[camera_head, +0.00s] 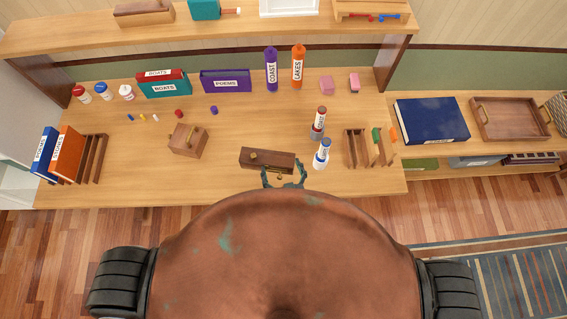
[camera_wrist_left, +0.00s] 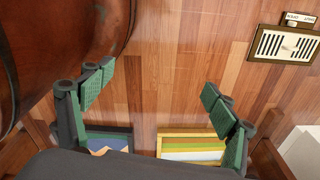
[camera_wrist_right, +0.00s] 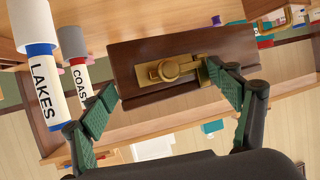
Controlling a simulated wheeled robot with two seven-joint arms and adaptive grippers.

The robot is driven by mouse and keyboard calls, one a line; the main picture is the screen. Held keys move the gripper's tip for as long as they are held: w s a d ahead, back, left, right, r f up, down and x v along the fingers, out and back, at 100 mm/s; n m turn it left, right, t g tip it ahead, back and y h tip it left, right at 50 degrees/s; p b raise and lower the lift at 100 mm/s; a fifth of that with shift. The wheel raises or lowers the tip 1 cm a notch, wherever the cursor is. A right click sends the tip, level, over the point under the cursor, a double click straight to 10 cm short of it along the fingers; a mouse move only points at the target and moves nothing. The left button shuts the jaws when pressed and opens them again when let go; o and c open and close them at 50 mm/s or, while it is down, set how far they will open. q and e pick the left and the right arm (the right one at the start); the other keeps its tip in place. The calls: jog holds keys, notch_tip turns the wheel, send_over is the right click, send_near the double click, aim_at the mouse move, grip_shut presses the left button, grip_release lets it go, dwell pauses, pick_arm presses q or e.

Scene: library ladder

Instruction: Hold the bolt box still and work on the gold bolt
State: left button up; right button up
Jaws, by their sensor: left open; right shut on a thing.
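The bolt box (camera_head: 262,154) is a dark brown wooden block at the front edge of the desk. In the right wrist view the box (camera_wrist_right: 128,60) shows close, with the gold bolt (camera_wrist_right: 166,70) and its round knob on the facing side. My right gripper (camera_head: 284,170) is at the box's near side. In the right wrist view its fingers (camera_wrist_right: 163,80) are spread to either side of the bolt, shut on the box; their exact contact is partly hidden. My left gripper (camera_wrist_left: 155,90) is open and empty above the floor, and does not show in the head view.
A white-and-blue cylinder (camera_head: 321,154) stands close to the right of the box. A COAST cylinder (camera_head: 318,122), a slotted wooden rack (camera_head: 356,147) and a small wooden box with a handle (camera_head: 187,140) are also on the desk (camera_head: 215,175).

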jog(key=shift+s+r, duration=0.3)
jog(key=shift+s, duration=0.3)
pick_arm(q)
jog(key=shift+w+r, duration=0.2)
jog(key=shift+w, duration=0.35)
pick_arm(e)
jog(key=shift+w, duration=0.1)
pick_arm(q)
jog(key=shift+f, duration=0.1)
pick_arm(e)
jog(key=shift+f, duration=0.1)
pick_arm(q)
notch_tip(320, 180, down, 12)
jog(key=s+b, duration=0.2)
jog(key=b, duration=1)
jog(key=shift+s, duration=0.25)
pick_arm(e)
jog(key=shift+f, duration=6.15)
pick_arm(q)
jog(key=shift+f, duration=0.15)
pick_arm(e)
jog(key=shift+f, duration=0.2)
